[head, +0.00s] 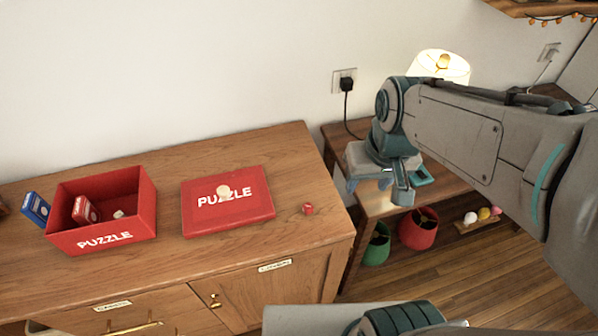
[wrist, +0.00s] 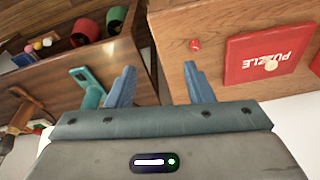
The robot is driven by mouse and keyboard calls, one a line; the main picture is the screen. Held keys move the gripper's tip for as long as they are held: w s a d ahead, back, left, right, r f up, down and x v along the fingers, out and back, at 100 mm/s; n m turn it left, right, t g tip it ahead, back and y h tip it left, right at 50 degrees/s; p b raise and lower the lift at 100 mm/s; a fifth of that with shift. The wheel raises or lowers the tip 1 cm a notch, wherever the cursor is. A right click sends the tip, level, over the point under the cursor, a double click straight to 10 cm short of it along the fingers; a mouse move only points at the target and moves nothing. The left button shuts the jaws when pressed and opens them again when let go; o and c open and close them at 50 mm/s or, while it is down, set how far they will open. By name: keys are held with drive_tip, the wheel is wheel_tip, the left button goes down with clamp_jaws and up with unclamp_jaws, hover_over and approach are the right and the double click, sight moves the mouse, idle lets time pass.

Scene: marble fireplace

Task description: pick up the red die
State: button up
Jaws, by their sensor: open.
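The red die (head: 308,209) lies on the wooden cabinet top near its right end, to the right of the red puzzle lid. In the wrist view the red die (wrist: 195,45) lies beyond my fingertips, a little right of the gap between them, with nothing touching it. My gripper (wrist: 157,85) is open and empty, its two blue fingers spread apart. In the head view my gripper (head: 370,185) hangs to the right of the cabinet, over the side table and apart from the die. My wrist partly hides the fingers there.
A red puzzle lid (head: 255,212) with a pale round piece on it lies left of the die. An open red puzzle box (head: 140,226) with small items stands farther left. A wooden side table (head: 345,147) with a lit lamp (head: 443,66) stands right, with red (head: 418,230) and green (head: 377,246) containers below.

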sight(308, 206)
drive_tip(key=w+a+f+n+g, duration=0.2)
drive_tip(key=w+a+f+n, duration=0.4)
drive_tip(key=w+a, duration=0.4)
drive_tip(key=shift+m+h, duration=0.3)
drive_tip(key=shift+m, duration=0.3)
drive_tip(key=f, duration=0.9)
drive_tip(key=s+f, duration=0.1)
drive_tip(key=f, duration=0.4)
drive_tip(key=shift+a+f, duration=0.15)
drive_tip(key=shift+f, duration=0.15)
clamp_jaws()
